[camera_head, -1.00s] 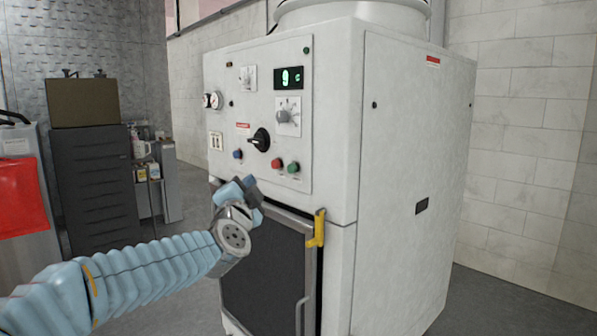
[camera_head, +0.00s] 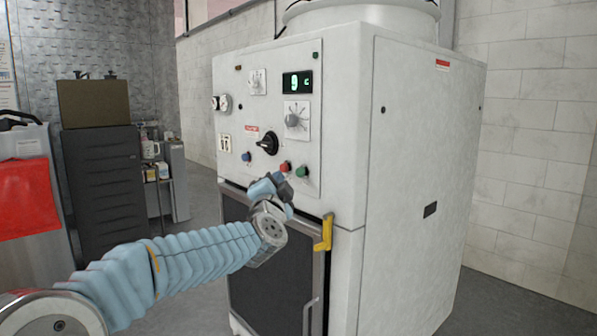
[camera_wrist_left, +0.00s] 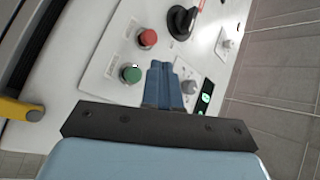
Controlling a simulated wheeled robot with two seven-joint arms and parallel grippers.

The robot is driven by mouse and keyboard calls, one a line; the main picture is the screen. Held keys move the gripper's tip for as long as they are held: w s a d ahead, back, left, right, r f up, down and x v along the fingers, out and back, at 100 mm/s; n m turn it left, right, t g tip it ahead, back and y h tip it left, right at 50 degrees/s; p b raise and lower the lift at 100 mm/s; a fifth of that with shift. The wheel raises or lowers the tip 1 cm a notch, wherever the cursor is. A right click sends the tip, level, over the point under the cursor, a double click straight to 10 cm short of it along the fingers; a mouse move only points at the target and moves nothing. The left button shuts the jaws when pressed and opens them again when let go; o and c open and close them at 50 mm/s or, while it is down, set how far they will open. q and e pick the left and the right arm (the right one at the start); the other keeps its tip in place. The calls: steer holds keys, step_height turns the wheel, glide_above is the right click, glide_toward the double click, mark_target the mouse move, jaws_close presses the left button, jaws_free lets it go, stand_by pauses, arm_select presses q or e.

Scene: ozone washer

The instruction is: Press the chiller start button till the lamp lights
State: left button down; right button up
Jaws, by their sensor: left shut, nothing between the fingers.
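The chiller is the white cabinet (camera_head: 340,90) with a control panel on its front. A green button (camera_head: 302,172) and a red button (camera_head: 285,167) sit low on the panel; they also show in the left wrist view as green (camera_wrist_left: 131,73) and red (camera_wrist_left: 148,38). My left gripper (camera_head: 272,183) is shut and empty, in front of the panel just below and left of the buttons. In the left wrist view its blue fingers (camera_wrist_left: 164,82) are beside the green button; contact cannot be told. A small dark green lamp (camera_head: 315,55) is at the panel's top right. My right gripper is not in view.
A black rotary switch (camera_head: 268,143) and a blue button (camera_head: 246,157) are left of the red button. The display (camera_head: 297,82) reads 9 C. A yellow handle (camera_head: 324,232) sticks out at the dark door (camera_head: 270,275). A dark drawer cabinet (camera_head: 103,185) stands behind at the left.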

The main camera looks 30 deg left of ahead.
mark_target(300, 172)
arm_select(q)
steer(key=shift+w+d+p, duration=0.3)
steer(key=shift+w+p, duration=0.1)
steer(key=shift+w, duration=0.3)
steer(key=shift+w+d+p, duration=0.3)
steer(key=shift+w+p, duration=0.05)
steer(key=shift+w, duration=0.3)
stand_by(1.1)
steer(key=shift+w+d+p, duration=0.15)
steer(key=shift+w+p, duration=0.25)
steer(key=shift+p, duration=0.05)
